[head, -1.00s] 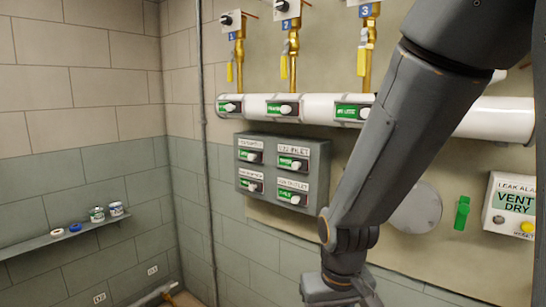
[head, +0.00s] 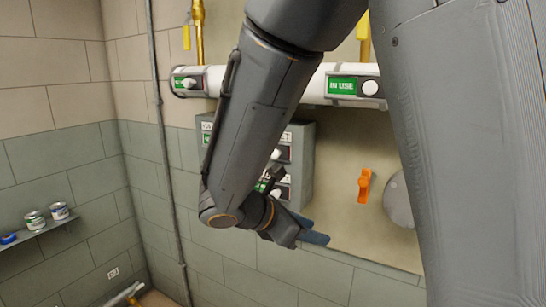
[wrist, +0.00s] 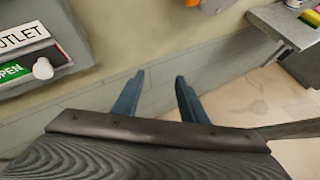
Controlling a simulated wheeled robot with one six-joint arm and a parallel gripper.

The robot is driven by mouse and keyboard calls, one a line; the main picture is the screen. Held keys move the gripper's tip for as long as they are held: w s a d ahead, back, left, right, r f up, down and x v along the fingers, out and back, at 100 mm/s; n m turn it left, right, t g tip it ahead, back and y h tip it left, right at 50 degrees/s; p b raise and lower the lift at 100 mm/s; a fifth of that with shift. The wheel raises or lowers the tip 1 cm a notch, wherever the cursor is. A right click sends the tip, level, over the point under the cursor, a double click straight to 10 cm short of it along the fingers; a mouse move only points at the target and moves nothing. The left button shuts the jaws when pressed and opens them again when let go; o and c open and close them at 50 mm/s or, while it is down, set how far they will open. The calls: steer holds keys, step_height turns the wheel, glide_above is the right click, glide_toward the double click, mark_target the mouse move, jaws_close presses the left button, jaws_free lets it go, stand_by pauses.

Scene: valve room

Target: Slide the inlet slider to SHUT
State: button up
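The grey slider panel (head: 301,170) hangs on the wall, its left and middle parts largely hidden behind my arm in the head view. At its upper right I see a white knob (head: 275,154) on a dark plate; this row carried an INLET label in the earlier frame. The inlet slider is not in the wrist view. My gripper (wrist: 155,84) is open and empty, below and right of the panel; its fingers also show in the head view (head: 314,233).
A white pipe (head: 318,85) with IN USE sliders runs above the panel. An orange handle (head: 364,186) and a round grey disc (head: 398,200) are on the wall to the right. A shelf (head: 40,230) with cans is at the left. The wall below the panel is clear.

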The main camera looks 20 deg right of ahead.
steer(key=w+a+r+n+t+h, duration=0.2)
steer(key=w+a+r+n+t, duration=0.3)
steer(key=w+r, duration=0.2)
steer(key=n+t, duration=0.4)
glide_toward(277, 153)
steer(key=w, duration=0.2)
steer(key=p+x, duration=0.2)
steer(key=x, duration=0.5)
steer(key=shift+d+f, duration=0.15)
steer(key=shift+f, duration=0.15)
steer(key=shift+c, duration=0.3)
jaws_close()
